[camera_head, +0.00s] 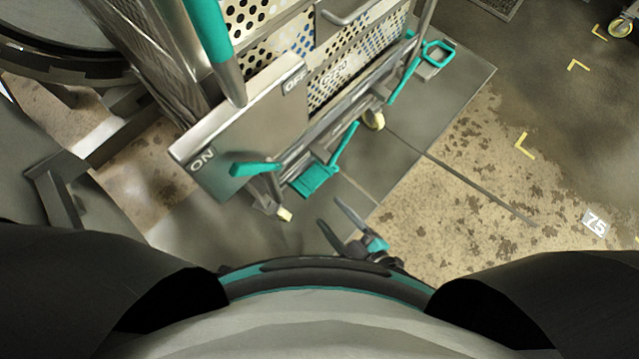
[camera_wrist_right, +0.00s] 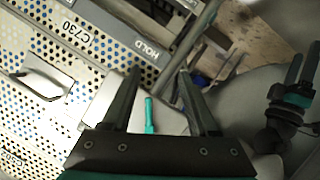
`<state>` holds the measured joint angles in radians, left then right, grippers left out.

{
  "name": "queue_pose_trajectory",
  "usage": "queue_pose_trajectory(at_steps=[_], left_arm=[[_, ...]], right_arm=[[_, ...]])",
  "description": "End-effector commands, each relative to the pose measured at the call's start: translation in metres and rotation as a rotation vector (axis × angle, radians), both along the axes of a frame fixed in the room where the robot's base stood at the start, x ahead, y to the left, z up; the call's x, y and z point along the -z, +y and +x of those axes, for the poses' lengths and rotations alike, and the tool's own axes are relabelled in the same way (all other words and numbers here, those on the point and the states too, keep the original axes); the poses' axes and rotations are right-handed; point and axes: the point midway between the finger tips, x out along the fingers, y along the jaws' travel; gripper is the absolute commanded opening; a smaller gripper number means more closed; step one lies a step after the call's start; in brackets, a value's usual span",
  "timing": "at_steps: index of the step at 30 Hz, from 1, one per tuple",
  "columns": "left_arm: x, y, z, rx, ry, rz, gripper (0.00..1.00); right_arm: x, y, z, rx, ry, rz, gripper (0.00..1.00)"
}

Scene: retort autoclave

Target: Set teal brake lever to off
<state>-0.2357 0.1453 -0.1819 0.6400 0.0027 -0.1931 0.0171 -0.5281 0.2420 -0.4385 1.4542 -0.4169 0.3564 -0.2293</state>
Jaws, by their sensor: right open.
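The teal brake lever (camera_head: 255,168) lies over the lower edge of a metal plate (camera_head: 235,135) on the cart. Its grip points left, towards the ON label (camera_head: 202,160). The OFF label (camera_head: 293,81) is at the plate's upper right corner. My right gripper (camera_head: 330,218) is open and empty, to the lower right of the lever and apart from it. In the right wrist view, a teal bar (camera_wrist_right: 149,116), apparently the lever, shows between the open fingers (camera_wrist_right: 158,72). What looks like my left gripper (camera_wrist_right: 301,68) is at the right edge there.
The cart's perforated basket (camera_head: 340,75) stands behind the plate. A teal-gripped upright bar (camera_head: 208,30) rises over the plate's left part. A teal pedal (camera_head: 316,180) and a caster (camera_head: 374,119) are low on the cart. The stained floor (camera_head: 460,195) at right is clear.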

Motion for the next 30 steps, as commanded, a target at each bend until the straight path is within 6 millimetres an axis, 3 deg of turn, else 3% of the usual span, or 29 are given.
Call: queue_pose_trajectory(at_steps=[9,15,21,30], left_arm=[[0.001,0.0,0.0,0.0,0.0,0.0,0.6],[0.001,0.0,0.0,0.0,0.0,0.0,0.6],[0.001,0.0,0.0,0.0,0.0,0.0,0.6],[0.001,0.0,0.0,0.0,0.0,0.0,0.6]], right_arm=[[0.052,-0.038,0.003,0.122,0.161,-0.047,0.6],[0.076,-0.059,0.001,0.188,0.243,-0.068,0.6],[0.088,-0.069,-0.001,0.223,0.286,-0.078,0.6],[0.09,-0.071,-0.002,0.229,0.294,-0.079,0.6]])
